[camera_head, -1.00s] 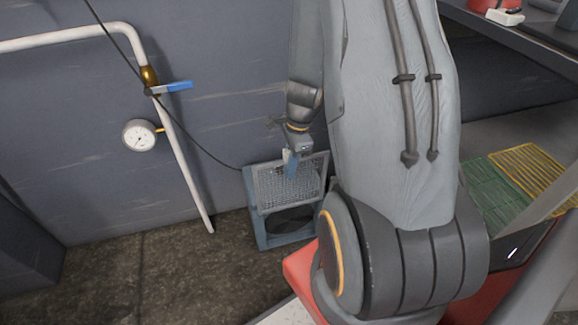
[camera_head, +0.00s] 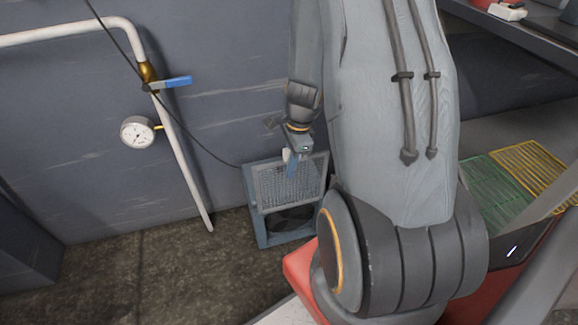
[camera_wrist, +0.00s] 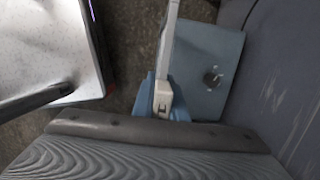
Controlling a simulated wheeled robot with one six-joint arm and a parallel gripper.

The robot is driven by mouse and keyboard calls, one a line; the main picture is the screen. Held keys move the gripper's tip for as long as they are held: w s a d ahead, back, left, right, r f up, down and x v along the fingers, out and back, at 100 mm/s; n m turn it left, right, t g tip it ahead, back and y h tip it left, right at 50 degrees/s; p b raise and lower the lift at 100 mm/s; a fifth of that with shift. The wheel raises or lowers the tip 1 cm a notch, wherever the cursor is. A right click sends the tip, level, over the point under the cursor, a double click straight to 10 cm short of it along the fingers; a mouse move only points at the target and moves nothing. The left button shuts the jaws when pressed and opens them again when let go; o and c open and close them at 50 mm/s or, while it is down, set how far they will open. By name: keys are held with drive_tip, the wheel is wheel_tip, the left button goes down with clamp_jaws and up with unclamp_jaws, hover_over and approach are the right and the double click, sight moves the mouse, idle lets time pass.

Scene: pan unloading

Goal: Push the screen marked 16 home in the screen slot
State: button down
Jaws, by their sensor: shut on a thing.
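A grey mesh screen (camera_head: 270,186) stands upright at the front of a blue-framed unit (camera_head: 258,222) on the floor by the wall. The screen covers the upper part, and a dark round opening shows below it. No number can be read on the screen. My gripper (camera_head: 291,164) points down and is shut on the screen near its upper middle. In the wrist view the screen shows edge-on as a pale strip (camera_wrist: 172,35) running up from my gripper (camera_wrist: 163,98). The unit's blue top (camera_wrist: 212,50) lies to its right. How deep the screen sits in the slot cannot be told.
A white pipe with a blue-handled valve (camera_head: 172,83) and a gauge (camera_head: 137,133) is on the wall to the left. A black cable hangs behind. Green (camera_head: 492,190) and yellow (camera_head: 532,168) mesh screens lie at the right. The floor left of the unit is clear.

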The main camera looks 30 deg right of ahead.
sight(290, 188)
drive_tip(key=shift+f+b, duration=4.35)
drive_tip(key=shift+f, duration=0.75)
idle(2.9)
